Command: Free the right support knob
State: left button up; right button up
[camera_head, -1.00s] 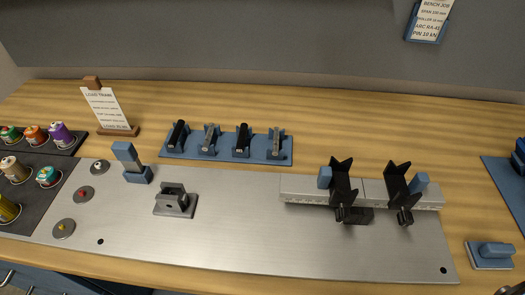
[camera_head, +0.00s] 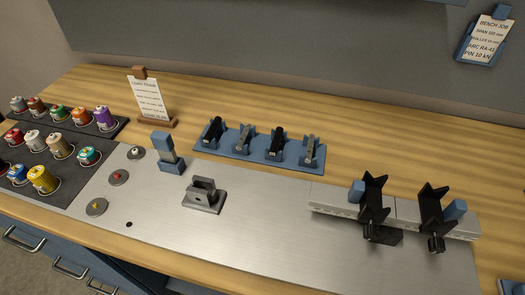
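Two black V-shaped supports stand on a light grey graduated rail (camera_head: 334,200) at the right of the metal plate. The right support (camera_head: 432,208) has a dark knob (camera_head: 436,243) low on its front side and a blue block (camera_head: 455,210) beside it. The left support (camera_head: 373,197) has a similar dark knob (camera_head: 369,231) at its front and a blue block (camera_head: 357,191) on its left. Whether either knob is tight cannot be told. Neither of my grippers shows in the head view.
A grey bracket (camera_head: 204,197) and a blue upright block (camera_head: 162,145) stand on the plate (camera_head: 260,240). A blue rack (camera_head: 230,146) of rollers is behind. Coloured spools fill a dark tray (camera_head: 75,193) at left. A load frame card (camera_head: 150,95) stands at the back.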

aim_at(436, 245)
jog(key=k+l+z, duration=0.1)
jog(key=z, duration=0.25)
jog(key=l+z, duration=0.3)
jog(key=k+l+z, duration=0.1)
jog(key=z, duration=0.25)
jog(key=k+j, duration=0.15)
